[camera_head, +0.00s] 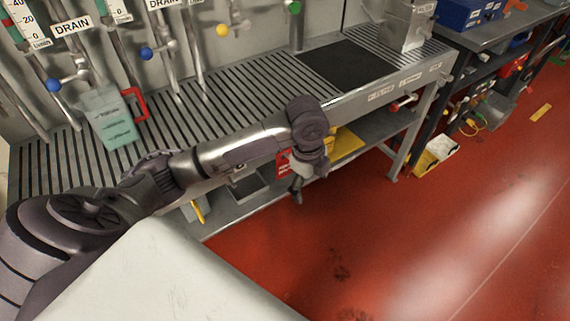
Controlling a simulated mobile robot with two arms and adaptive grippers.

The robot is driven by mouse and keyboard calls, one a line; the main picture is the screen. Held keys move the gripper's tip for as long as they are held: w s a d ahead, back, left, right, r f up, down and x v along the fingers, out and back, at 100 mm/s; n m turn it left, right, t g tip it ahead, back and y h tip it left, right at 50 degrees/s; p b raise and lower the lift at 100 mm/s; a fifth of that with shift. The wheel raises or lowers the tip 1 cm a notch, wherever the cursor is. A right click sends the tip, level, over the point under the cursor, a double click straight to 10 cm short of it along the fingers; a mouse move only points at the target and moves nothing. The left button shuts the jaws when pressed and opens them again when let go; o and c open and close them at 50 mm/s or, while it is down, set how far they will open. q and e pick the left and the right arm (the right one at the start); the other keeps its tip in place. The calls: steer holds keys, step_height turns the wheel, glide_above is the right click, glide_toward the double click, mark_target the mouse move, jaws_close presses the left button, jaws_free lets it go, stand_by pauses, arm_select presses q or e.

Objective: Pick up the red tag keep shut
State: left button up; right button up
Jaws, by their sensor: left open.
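A red tag-like piece with pale marks (283,165) shows at the bench's front edge, just left of my left gripper; its lettering is too small to read, and the wrist and gripper partly hide it. My left gripper (297,188) hangs pointing down in front of the bench, open, with nothing seen in it. It is close to the red piece; I cannot tell whether they touch. My right gripper is not in view.
A slatted metal bench (222,103) carries a green jug (108,117) with a red handle. A yellow item (347,146) is on the lower shelf. Pipes with coloured knobs line the wall. A yellow bin (434,157) stands on the right; the red floor (400,245) in front is clear.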

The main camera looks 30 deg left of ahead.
mark_target(285, 154)
arm_select(q)
steer(key=w+a+r+m, duration=0.1)
steer(key=a+r, duration=0.2)
steer(key=w+a+r, duration=0.2)
steer(key=a+r, duration=0.1)
steer(key=a, duration=0.1)
steer(key=w+a+r+m+g, duration=0.1)
steer(key=a+r, duration=0.2)
steer(key=r, duration=0.1)
steer(key=shift+w+a+r+m+y, duration=0.1)
steer(key=shift+w+a+m+y, duration=0.1)
steer(key=shift+w+m+y, duration=0.15)
step_height(285, 154, down, 8)
steer(key=shift+w+f, duration=0.1)
steer(key=shift+f, duration=0.05)
step_height(285, 154, down, 5)
steer(key=shift+a+f+b, duration=0.1)
steer(key=shift+a+b, duration=0.05)
steer(key=shift+b, duration=0.2)
steer(key=c, duration=1)
